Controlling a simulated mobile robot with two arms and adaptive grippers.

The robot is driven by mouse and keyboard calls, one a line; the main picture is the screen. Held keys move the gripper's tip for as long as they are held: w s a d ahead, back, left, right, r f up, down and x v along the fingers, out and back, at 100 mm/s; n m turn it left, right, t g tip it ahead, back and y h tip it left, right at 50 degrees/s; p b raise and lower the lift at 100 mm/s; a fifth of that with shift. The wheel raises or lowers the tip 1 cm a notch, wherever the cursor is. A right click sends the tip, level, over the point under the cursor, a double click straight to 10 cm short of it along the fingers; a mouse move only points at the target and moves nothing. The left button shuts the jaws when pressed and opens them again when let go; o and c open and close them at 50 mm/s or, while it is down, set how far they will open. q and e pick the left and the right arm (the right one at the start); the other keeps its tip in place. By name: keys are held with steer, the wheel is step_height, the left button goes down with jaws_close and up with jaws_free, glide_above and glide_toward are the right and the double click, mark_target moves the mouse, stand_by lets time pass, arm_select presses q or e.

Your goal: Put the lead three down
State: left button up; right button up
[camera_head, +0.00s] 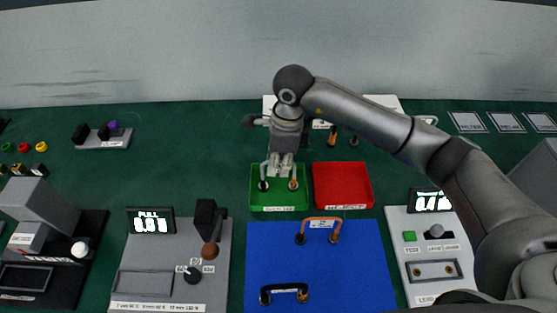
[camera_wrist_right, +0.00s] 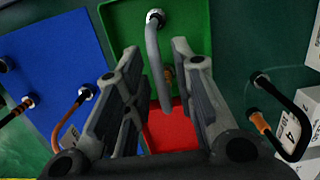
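My right gripper (camera_head: 281,168) is over the green tray (camera_head: 279,207), pointing down. In the right wrist view its two fingers (camera_wrist_right: 165,75) are spread, with a grey bent lead (camera_wrist_right: 153,45) between them and a gap on each side. The lead shows partly in the head view (camera_head: 264,168), with a dark plug and a copper-coloured plug low in the green tray. Its number cannot be read, so I cannot tell that it is lead three. My left gripper is not in view.
The red tray (camera_head: 342,187), labelled as reject, stands right of the green one. A blue mat (camera_head: 322,265) in front holds an orange lead (camera_head: 323,219) and a black lead (camera_head: 284,287). Behind my gripper are white stands with more leads. Meter panels flank the mat.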

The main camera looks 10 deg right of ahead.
steer(key=shift+r, duration=0.1)
steer(key=shift+r+p, duration=0.15)
steer(key=shift+p, duration=0.15)
step_height(320, 180, up, 12)
steer(key=d+b, duration=0.1)
steer(key=b, duration=0.2)
steer(key=shift+s+d+b, duration=0.15)
steer(key=shift+d+b, duration=0.05)
steer(key=shift+b, duration=0.2)
steer(key=shift+f, duration=0.2)
